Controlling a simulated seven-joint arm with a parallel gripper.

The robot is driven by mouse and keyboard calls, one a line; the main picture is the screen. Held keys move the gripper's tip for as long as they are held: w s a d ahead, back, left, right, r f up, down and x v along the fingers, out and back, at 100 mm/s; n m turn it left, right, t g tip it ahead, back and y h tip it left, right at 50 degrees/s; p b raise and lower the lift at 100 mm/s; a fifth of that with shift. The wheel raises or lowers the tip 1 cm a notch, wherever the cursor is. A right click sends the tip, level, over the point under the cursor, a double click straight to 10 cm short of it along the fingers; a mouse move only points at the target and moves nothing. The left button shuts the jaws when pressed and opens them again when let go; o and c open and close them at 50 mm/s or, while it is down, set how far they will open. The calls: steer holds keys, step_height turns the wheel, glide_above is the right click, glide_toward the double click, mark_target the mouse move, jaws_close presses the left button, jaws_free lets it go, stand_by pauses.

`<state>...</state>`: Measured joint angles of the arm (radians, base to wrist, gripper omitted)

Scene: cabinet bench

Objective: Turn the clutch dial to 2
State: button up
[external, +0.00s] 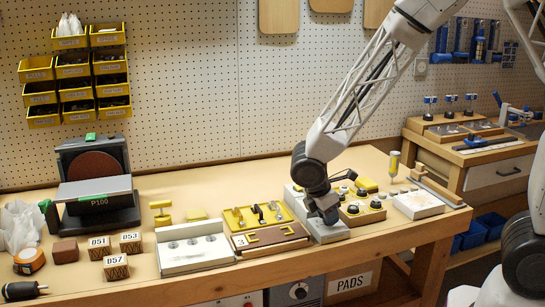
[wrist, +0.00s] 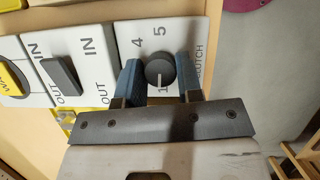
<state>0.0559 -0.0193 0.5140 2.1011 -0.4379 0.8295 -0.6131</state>
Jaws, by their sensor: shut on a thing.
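The clutch dial (wrist: 160,69) is a round dark knob with a white pointer line, on a white panel marked CLUTCH in the wrist view. Its line points toward the printed 1, at the bottom of the picture. The 4 and 5 show above it; the 2 and 3 are not visible, and my left finger covers part of the scale. My gripper (wrist: 159,75) is shut on the dial, with one blue finger on each side. In the external view my gripper (external: 326,208) is down at the white panel (external: 329,233) and hides the dial.
A dark IN/OUT switch (wrist: 61,75) sits left of the dial in the wrist view. In the external view, a yellow tray with hooks (external: 260,217) lies left of my gripper and a wooden block with dark knobs (external: 363,213) close on its right. The bench's front edge is near.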

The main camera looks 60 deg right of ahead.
mark_target(316, 222)
steer(key=m+g+y, duration=0.1)
steer(key=m, duration=0.3)
steer(key=shift+d+m+g+y, duration=0.1)
steer(key=shift+m+g+y, duration=0.4)
steer(key=shift+m, duration=1.5)
steer(key=shift+y, duration=0.3)
steer(key=o, duration=0.9)
steer(key=v, duration=0.7)
steer(key=shift+w+r, duration=0.1)
steer(key=shift+r, duration=0.3)
